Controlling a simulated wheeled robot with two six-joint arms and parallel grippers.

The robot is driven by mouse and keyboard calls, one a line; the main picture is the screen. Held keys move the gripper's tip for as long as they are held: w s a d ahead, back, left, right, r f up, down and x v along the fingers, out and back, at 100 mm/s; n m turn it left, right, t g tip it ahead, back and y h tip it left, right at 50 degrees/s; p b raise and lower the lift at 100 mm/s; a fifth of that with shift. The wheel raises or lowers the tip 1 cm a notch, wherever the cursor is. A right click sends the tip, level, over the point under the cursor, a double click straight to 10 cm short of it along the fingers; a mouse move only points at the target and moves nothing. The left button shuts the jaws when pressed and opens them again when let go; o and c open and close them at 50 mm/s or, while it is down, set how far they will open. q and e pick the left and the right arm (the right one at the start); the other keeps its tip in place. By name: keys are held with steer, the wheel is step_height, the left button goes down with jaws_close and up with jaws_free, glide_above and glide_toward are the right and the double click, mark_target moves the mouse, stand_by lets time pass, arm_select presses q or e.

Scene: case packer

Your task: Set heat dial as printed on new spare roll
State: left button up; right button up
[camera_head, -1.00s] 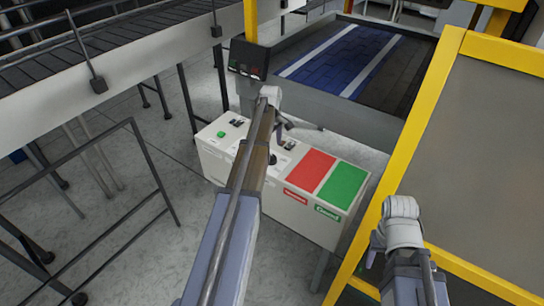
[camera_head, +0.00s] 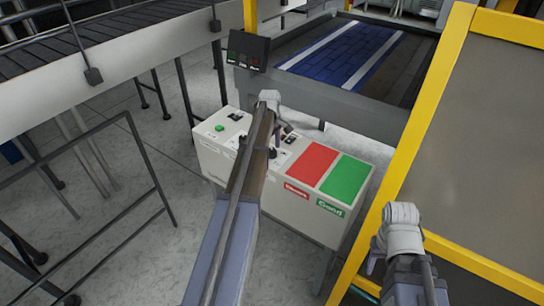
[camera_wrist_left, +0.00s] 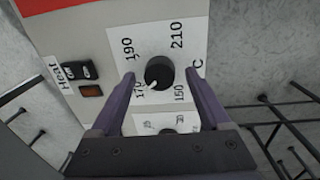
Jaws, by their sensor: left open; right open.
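The heat dial (camera_wrist_left: 158,73) is a round black knob on a white label marked 150, 170, 190 and 210 with a C. In the left wrist view its white pointer is at about the 170 mark. My left gripper (camera_wrist_left: 161,76) is open, with one purple finger on each side of the dial. I cannot tell whether the fingers touch it. In the head view my left arm (camera_head: 250,150) reaches over the control box (camera_head: 300,215) and hides part of its top. My right gripper (camera_head: 372,262) is at the lower right, away from the box. No spare roll can be made out.
A heat switch (camera_wrist_left: 78,71) and a second dial (camera_wrist_left: 168,131) flank the heat dial. Red (camera_head: 308,163) and green (camera_head: 345,180) panels lie on the box. A yellow guard frame (camera_head: 425,110) stands right, a dark railing (camera_head: 150,150) left, a small display (camera_head: 247,50) behind.

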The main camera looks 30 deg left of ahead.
arm_select(q)
steer(key=shift+f, duration=0.5)
steer(key=shift+c, duration=0.2)
jaws_close()
